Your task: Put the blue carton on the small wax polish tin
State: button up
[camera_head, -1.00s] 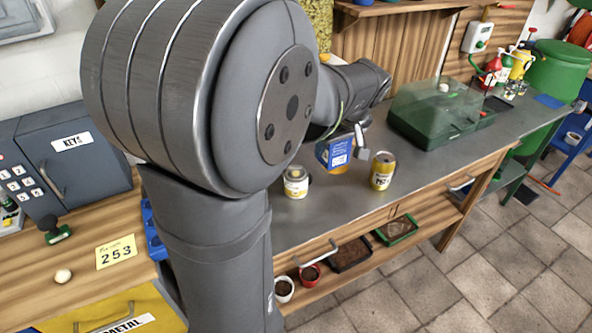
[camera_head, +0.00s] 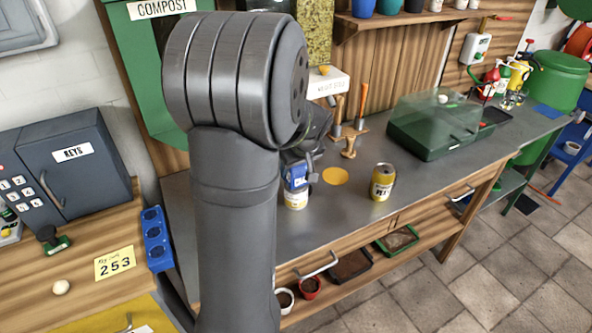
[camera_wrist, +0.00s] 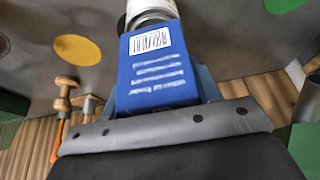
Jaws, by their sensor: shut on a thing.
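The blue carton (camera_head: 296,174) is in my gripper (camera_head: 301,158), which is shut on it. In the wrist view the carton (camera_wrist: 158,65) shows a barcode and white print between the fingers. The small wax polish tin (camera_head: 296,200), white and yellow, stands on the bench directly below the carton in the head view. The carton covers its top there. Part of the tin (camera_wrist: 148,12) shows beyond the carton's far end in the wrist view. I cannot tell whether carton and tin touch.
A yellow disc (camera_head: 335,176) lies flat on the grey bench (camera_head: 330,225), right of the tin. A yellow can (camera_head: 382,182) stands further right. Wooden tools (camera_head: 348,138) stand behind, and a green clear-lidded box (camera_head: 440,125) is at the back right. The front bench is clear.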

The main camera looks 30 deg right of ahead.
jog(key=shift+f, duration=0.6)
jog(key=shift+f, duration=0.1)
jog(key=o, duration=1.4)
jog(key=v, duration=1.2)
